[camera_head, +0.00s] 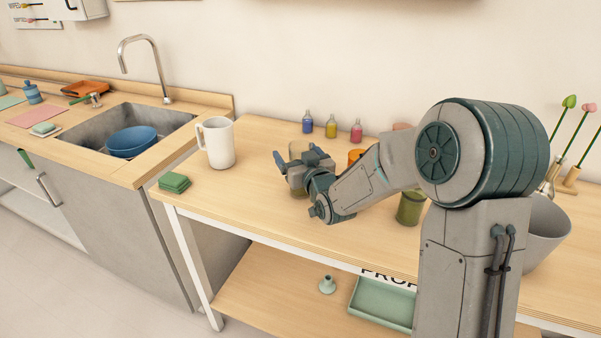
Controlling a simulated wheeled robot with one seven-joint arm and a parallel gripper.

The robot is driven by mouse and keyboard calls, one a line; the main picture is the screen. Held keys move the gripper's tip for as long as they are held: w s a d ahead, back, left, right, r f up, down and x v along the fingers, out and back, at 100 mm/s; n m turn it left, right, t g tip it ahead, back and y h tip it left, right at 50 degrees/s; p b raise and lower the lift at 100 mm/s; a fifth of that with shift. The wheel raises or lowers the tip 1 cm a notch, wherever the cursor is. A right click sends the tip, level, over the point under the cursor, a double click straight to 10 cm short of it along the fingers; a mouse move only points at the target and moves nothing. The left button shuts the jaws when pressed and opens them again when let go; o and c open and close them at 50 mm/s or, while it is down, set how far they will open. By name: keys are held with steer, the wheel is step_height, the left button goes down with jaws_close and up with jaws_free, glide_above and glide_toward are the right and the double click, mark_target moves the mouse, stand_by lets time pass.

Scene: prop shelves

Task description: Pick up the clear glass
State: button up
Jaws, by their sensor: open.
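My gripper (298,161) is open above the wooden table, left of the middle of its top. Its fingers point to the left and away from me. A pale, see-through rim, perhaps of the clear glass (298,147), shows just behind and between the fingers. An olive-toned lower part shows under the gripper, and I cannot tell if it belongs to the same thing. The gripper hides most of it, so I cannot tell whether the fingers touch it.
A white pitcher (217,143) and folded green cloths (174,182) stand to the left. Small blue, yellow and pink bottles (331,127) stand behind. An orange container (355,156) and green jar (410,208) are near my arm. A grey bowl (546,233) is at right.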

steer(key=c, duration=1.3)
steer(key=shift+c, duration=0.2)
steer(key=shift+r, duration=0.15)
step_height(320, 180, up, 10)
steer(key=shift+p, duration=0.3)
